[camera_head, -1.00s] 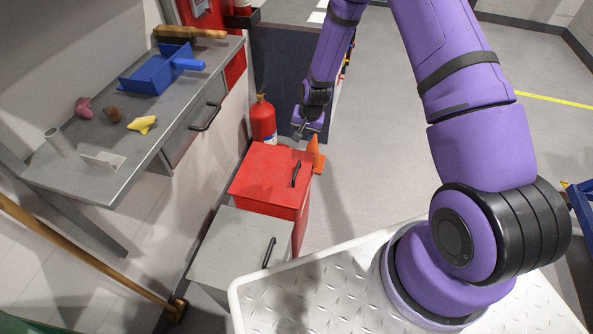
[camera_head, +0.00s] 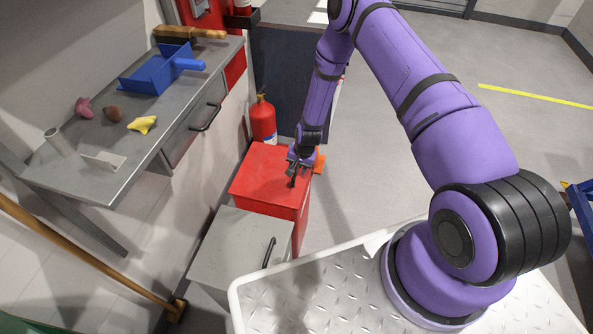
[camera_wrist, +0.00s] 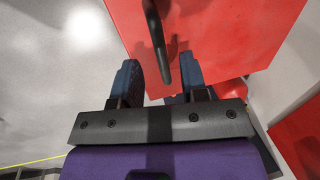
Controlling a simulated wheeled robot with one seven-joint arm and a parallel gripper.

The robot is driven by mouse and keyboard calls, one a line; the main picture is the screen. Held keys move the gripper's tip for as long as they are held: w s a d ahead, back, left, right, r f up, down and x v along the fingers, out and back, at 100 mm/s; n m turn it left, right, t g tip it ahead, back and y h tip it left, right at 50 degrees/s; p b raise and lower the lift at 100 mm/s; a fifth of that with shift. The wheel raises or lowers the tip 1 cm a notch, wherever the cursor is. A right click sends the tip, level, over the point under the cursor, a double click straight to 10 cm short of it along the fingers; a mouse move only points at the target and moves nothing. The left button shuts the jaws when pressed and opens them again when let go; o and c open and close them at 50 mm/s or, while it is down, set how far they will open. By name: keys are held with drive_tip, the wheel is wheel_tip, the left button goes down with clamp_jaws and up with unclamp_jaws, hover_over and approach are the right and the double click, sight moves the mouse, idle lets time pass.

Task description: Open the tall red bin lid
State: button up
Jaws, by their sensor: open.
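The tall red bin (camera_head: 306,212) stands beside the bench with its flat red lid (camera_head: 262,176) closed. The lid has a black bar handle (camera_head: 293,181) near its right edge. In the wrist view the handle (camera_wrist: 157,42) hangs in front of the red lid (camera_wrist: 215,30), its near end above the gap between the fingers. My gripper (camera_head: 297,168) is over the right part of the lid, at the handle's far end, and hides part of it.
A grey bin (camera_head: 238,245) with a black handle stands in front of the red bin. A fire extinguisher (camera_head: 263,122) and an orange cone (camera_head: 319,163) are behind it. The grey bench (camera_head: 110,150) runs along the left. Open floor (camera_head: 400,185) lies to the right.

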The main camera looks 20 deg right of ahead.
drive_tip(key=shift+w+a+f, duration=0.1)
drive_tip(key=shift+a+f, duration=0.05)
drive_tip(key=shift+f, duration=0.55)
drive_tip(key=shift+w+a+f, duration=0.1)
drive_tip(key=shift+f, duration=0.6)
clamp_jaws()
drive_tip(key=shift+r, duration=0.15)
